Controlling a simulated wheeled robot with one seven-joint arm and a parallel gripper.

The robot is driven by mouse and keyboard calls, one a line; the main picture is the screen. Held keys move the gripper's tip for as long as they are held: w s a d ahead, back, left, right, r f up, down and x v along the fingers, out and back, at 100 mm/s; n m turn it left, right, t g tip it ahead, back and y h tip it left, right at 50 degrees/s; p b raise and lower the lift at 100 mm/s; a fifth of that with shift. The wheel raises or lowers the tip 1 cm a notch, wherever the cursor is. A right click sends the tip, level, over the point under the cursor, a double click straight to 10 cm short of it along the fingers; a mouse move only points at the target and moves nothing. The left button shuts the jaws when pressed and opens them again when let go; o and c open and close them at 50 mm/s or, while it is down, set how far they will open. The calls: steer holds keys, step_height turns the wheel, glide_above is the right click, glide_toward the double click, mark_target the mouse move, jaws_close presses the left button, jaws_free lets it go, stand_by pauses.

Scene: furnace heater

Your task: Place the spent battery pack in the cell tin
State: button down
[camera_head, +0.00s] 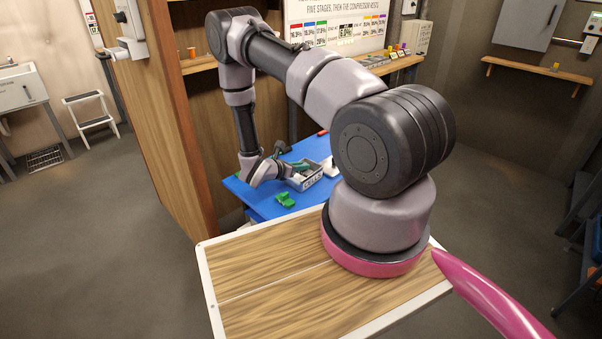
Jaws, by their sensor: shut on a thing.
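The cell tin (307,179) is a pale grey open box with dark lettering on its front. It stands on the blue bench top (243,189). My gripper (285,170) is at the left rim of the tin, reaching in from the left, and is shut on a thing. The held thing is small and mostly hidden; I take it to be the spent battery pack. A small teal patch (301,167) shows over the tin's opening beside the fingertips. I cannot tell whether it is held or lies in the tin.
A green piece (285,199) lies on the bench in front of the tin. A white item (331,168) stands right of the tin, partly behind my arm. A wooden panel (163,130) rises left of the bench. A shelf with small items (402,62) runs behind.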

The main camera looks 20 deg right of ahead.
steer(key=shift+f, duration=1.3)
steer(key=shift+f, duration=0.15)
steer(key=c, duration=0.9)
jaws_free()
steer(key=shift+o, duration=0.2)
